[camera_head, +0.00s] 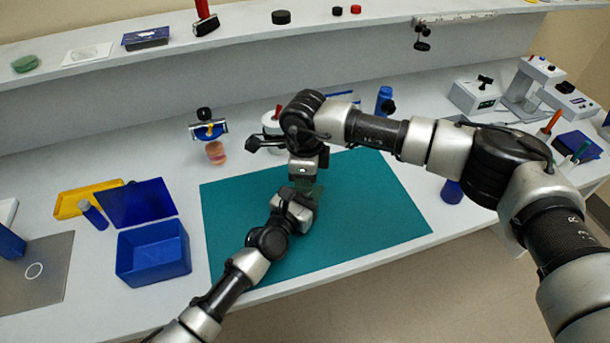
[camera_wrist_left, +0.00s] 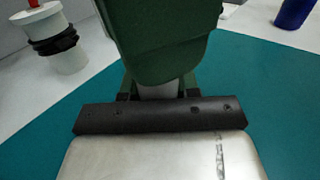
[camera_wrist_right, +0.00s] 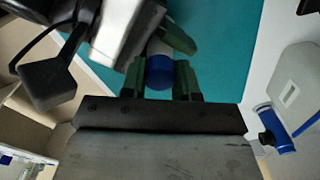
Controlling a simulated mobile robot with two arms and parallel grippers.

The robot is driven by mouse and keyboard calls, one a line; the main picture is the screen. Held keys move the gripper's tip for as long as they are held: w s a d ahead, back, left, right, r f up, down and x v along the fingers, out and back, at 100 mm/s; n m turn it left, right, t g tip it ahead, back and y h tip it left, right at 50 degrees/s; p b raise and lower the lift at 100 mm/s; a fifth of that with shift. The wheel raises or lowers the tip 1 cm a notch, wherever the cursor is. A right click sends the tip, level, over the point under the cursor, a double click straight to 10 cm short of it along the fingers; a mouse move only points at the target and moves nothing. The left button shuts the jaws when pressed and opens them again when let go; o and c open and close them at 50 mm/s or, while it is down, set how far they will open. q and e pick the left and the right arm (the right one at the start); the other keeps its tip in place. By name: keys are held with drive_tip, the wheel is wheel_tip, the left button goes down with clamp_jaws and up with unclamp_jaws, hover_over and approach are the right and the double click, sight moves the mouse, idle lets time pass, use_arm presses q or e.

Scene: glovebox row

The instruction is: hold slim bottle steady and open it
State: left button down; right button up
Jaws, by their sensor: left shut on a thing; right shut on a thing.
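The slim bottle shows in the right wrist view as a blue cap (camera_wrist_right: 159,72) with a pale grey body (camera_wrist_right: 157,47) beyond it. My right gripper (camera_wrist_right: 160,88) has its green fingers on both sides of the cap and is shut on it. In the left wrist view my left gripper (camera_wrist_left: 159,92) is shut on the bottle's pale body (camera_wrist_left: 158,90); a large dark green block hides the rest of the bottle. In the head view both grippers meet over the teal mat (camera_head: 375,205), the right one above the left. The bottle is hidden there by the arms.
A blue bin (camera_head: 152,255), its blue lid or panel (camera_head: 136,203) and a yellow tray (camera_head: 80,200) lie left of the mat. A blue bottle (camera_head: 384,98) stands behind it. A dark blue cylinder (camera_head: 451,192) stands to the right, near my right arm. The mat's right part is clear.

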drive_tip(key=n, duration=0.4)
drive_tip(key=shift+n, duration=0.4)
drive_tip(key=n, duration=0.4)
drive_tip(key=shift+n, duration=0.3)
drive_tip(key=n, duration=0.7)
drive_tip(key=shift+r, duration=0.15)
drive_tip(key=shift+r, duration=1)
drive_tip(key=shift+r, duration=2.05)
use_arm(q)
drive_tip(key=c, duration=0.7)
unclamp_jaws()
drive_tip(key=shift+c, duration=0.2)
